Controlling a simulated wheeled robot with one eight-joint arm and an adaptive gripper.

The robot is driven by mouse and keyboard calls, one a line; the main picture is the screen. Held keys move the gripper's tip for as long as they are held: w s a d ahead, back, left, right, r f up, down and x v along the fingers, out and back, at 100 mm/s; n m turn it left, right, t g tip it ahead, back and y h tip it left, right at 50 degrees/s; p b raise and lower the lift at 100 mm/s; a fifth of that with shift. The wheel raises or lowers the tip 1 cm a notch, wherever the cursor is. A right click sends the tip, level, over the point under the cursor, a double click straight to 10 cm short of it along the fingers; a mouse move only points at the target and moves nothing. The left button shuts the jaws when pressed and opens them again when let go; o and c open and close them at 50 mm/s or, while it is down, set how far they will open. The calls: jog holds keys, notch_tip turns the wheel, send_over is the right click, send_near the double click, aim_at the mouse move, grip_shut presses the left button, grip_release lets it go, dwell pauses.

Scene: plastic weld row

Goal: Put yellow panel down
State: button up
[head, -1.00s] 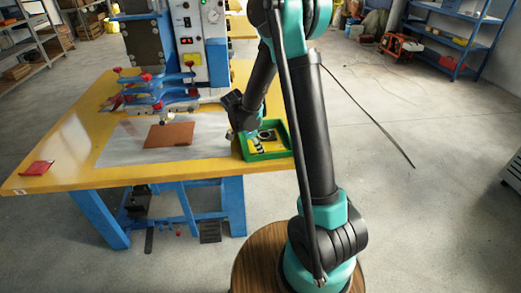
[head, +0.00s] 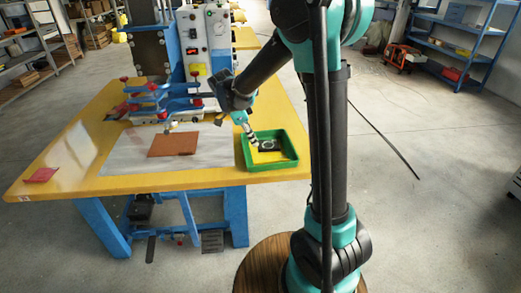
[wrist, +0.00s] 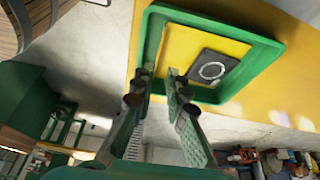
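The yellow panel (wrist: 190,58) lies in the green tray (wrist: 149,40) in the wrist view. A dark square piece with a pale ring (wrist: 212,70) is on it. In the head view the panel (head: 258,157) shows partly inside the tray (head: 272,166) at the table's right front. My gripper (wrist: 160,73) is open, with its two fingers apart and nothing visible between them. Its tips appear near the panel's edge and the tray rim; I cannot tell whether they touch. In the head view my gripper (head: 252,142) points down at the tray from the upper left.
The yellow table (head: 110,186) carries a blue and white welding machine (head: 205,50). A brown sheet (head: 173,144) lies on a pale mat (head: 118,158) left of the tray. A small red item (head: 41,174) is at the table's left. Shelves stand at the back.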

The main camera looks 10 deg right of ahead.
jog(key=s+d+f+n+t+y, duration=0.2)
jog(key=s+d+n, duration=0.3)
jog(key=s+n, duration=0.3)
jog(key=s+d+f+n+t+y, duration=0.1)
jog(key=s+d+f+n, duration=0.3)
jog(key=s+n, duration=0.5)
jog(key=s+d+y, duration=0.1)
jog(key=s+d, duration=0.1)
jog(key=s, duration=0.2)
jog(key=shift+d+t, duration=0.25)
jog(key=shift+t, duration=0.15)
dwell(0.8)
